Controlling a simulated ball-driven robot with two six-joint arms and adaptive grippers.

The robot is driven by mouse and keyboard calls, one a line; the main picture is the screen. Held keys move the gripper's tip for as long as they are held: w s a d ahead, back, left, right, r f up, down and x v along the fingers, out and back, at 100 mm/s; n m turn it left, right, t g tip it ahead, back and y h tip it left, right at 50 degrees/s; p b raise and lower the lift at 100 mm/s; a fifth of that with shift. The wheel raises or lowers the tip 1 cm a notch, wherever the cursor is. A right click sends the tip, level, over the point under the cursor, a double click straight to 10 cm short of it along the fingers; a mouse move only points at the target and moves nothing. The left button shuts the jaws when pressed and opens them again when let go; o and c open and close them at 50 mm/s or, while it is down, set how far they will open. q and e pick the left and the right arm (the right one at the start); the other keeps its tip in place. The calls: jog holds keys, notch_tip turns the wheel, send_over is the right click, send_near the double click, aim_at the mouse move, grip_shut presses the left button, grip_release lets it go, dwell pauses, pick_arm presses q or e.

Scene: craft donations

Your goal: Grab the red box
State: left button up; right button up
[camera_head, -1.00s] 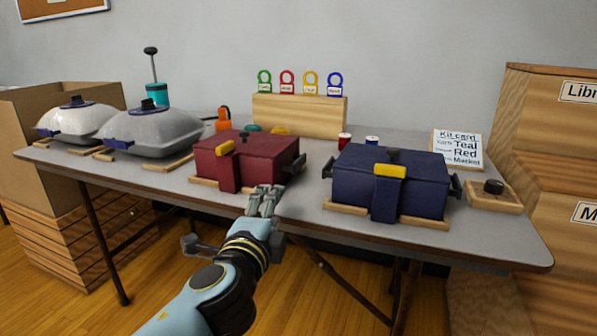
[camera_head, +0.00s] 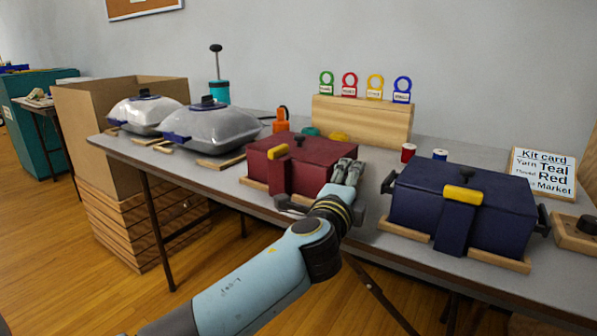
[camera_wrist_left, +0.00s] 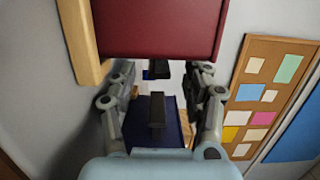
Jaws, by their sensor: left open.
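The red box (camera_head: 312,158) sits on wooden strips on the table, with a yellow latch on its front and a dark knob on its lid. My left gripper (camera_head: 346,172) is at its right end, covering that end's handle in the head view. In the left wrist view the red box (camera_wrist_left: 160,28) fills the top, just beyond the fingers. The left gripper (camera_wrist_left: 159,82) is open there, fingers wide apart. A dark handle-like piece (camera_wrist_left: 158,69) shows between the fingertips; I cannot tell whether they touch it. My right gripper is not in view.
A blue box (camera_head: 465,205) with a yellow latch stands close to my gripper's right. Two grey domed containers (camera_head: 212,128) stand left. A wooden tag rack (camera_head: 360,122), small spools (camera_head: 408,152) and a kit card (camera_head: 543,172) are behind. The table's front edge lies under my arm.

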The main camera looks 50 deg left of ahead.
pick_arm(q)
jog(key=x, duration=0.3)
jog(key=shift+w+f, duration=0.1)
jog(key=shift+w, duration=0.2)
jog(key=shift+c, duration=0.3)
grip_shut()
